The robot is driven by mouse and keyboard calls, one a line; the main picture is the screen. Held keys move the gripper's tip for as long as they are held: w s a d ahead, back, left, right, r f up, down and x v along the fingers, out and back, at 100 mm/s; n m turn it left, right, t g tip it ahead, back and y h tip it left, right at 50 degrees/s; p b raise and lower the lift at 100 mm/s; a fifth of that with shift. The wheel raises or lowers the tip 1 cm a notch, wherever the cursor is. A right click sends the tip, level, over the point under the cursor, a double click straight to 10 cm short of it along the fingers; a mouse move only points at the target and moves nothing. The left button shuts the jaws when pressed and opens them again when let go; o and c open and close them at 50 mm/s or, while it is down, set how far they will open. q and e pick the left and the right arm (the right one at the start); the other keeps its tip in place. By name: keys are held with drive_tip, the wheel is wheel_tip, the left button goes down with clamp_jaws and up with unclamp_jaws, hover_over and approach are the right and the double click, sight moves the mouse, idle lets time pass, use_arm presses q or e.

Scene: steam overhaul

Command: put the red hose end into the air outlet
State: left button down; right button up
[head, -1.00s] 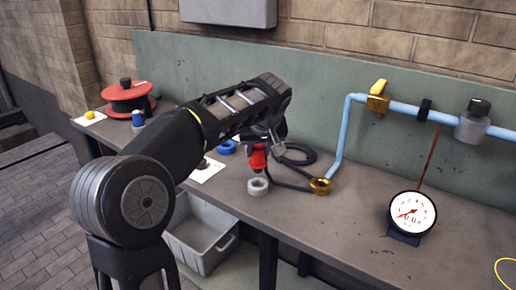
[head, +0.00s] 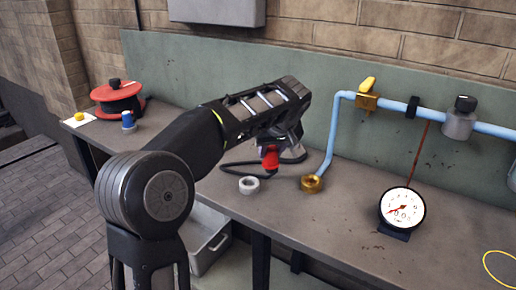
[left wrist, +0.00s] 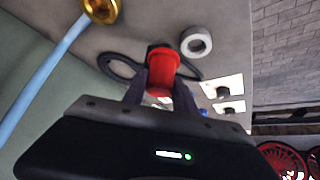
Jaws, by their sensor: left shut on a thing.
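The red hose end (head: 271,158) is held in my left gripper (head: 274,150), above the bench and a little left of the outlet. In the left wrist view, the red hose end (left wrist: 162,72) sits between the two fingers of my left gripper (left wrist: 158,85). Its black hose (head: 232,167) trails in a loop on the bench. The air outlet (head: 312,184) is a brass fitting at the foot of the light blue pipe. The brass fitting also shows in the left wrist view (left wrist: 100,10), apart from the hose end. My right gripper is not in view.
A white ring (head: 249,185) lies on the bench near the hose end. A dial gauge (head: 402,208) stands to the right. A yellow-handled valve (head: 367,93) is on the blue pipe. A red reel (head: 117,95) stands at the far left. The front middle bench is clear.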

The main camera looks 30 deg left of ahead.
use_arm(q)
drive_tip(key=shift+w+d+p, duration=0.4)
drive_tip(key=shift+w+d, duration=0.5)
drive_tip(key=shift+d, duration=0.3)
drive_tip(key=shift+w+d+p, duration=0.4)
drive_tip(key=shift+w+d, duration=0.45)
drive_tip(key=shift+d, duration=0.35)
drive_tip(key=w+d+p, duration=0.3)
drive_tip(key=d, duration=0.2)
drive_tip(key=shift+w, duration=0.35)
drive_tip(key=shift+f+b, duration=2.65)
drive_tip(key=shift+f, duration=0.3)
drive_tip(key=c, duration=0.9)
unclamp_jaws()
drive_tip(key=v, duration=0.8)
